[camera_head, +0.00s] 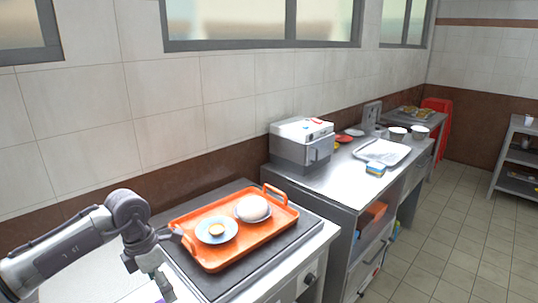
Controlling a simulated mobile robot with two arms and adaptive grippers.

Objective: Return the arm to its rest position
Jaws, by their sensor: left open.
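My left arm comes in from the lower left of the head view, bent down at the wrist. My left gripper (160,282) is open, low over the counter beside the left front corner of the orange tray (212,266). I see nothing held in it, but its tips are small and partly hard to make out. My right gripper is not in view.
The tray holds a blue plate (216,239) with a small orange-yellow item and a pale rounded item (253,207). A grey boxy appliance (302,145) stands on the steel counter (335,178) further right. The tiled floor (450,235) at right is clear.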

